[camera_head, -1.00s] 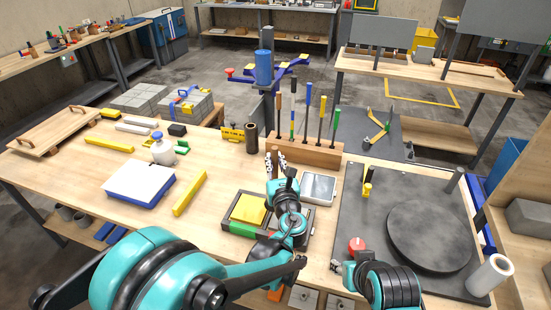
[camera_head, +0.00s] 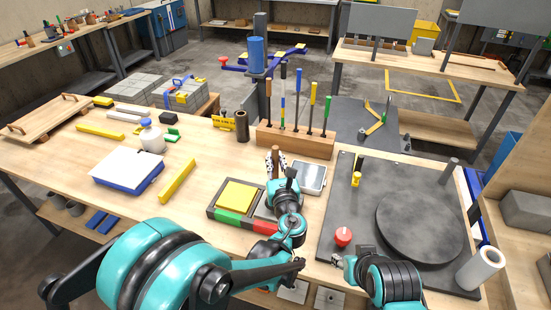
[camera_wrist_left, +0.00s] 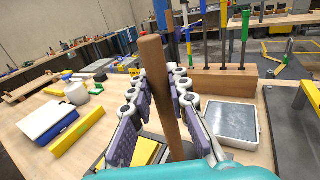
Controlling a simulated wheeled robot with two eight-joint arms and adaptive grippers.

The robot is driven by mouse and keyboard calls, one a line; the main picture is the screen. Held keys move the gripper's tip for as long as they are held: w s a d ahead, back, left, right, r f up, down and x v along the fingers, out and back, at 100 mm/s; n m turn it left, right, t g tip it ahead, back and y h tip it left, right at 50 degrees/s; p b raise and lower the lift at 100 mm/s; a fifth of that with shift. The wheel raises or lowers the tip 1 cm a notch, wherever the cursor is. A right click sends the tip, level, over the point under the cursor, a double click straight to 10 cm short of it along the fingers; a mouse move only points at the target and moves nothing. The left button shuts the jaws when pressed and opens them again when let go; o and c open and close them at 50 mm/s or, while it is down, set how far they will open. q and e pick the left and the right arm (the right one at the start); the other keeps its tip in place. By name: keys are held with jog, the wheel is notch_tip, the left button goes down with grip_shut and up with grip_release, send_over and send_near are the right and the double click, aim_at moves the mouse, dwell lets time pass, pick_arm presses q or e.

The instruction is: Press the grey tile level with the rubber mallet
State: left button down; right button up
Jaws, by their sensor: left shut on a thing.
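My left gripper (camera_head: 276,163) is shut on a brown wooden handle (camera_wrist_left: 163,85), which stands nearly upright between its fingers. I take this for the mallet; its head is hidden. The gripper is above the table, in front of the tool rack. Below it, a dark frame (camera_head: 213,213) holds a yellow tile (camera_head: 238,195). A grey surface beside the yellow tile, partly behind my left arm, may be the grey tile (camera_head: 264,211). My right gripper (camera_head: 340,261) is low at the board's near edge; its fingers are too small to read.
A wooden rack (camera_head: 296,142) with several upright tools stands behind the left gripper. A pale-rimmed grey tray (camera_head: 312,177) lies right of it. A dark board with a round plate (camera_head: 420,221) and red knob (camera_head: 343,236) fills the right. A yellow bar (camera_head: 177,181) lies left.

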aim_at(276, 154)
pick_arm(q)
jog(key=shift+f, duration=0.3)
jog(key=shift+f+b, duration=1.3)
jog(key=shift+r+p, duration=2.35)
jog(key=shift+r, duration=0.9)
jog(key=shift+f, duration=0.1)
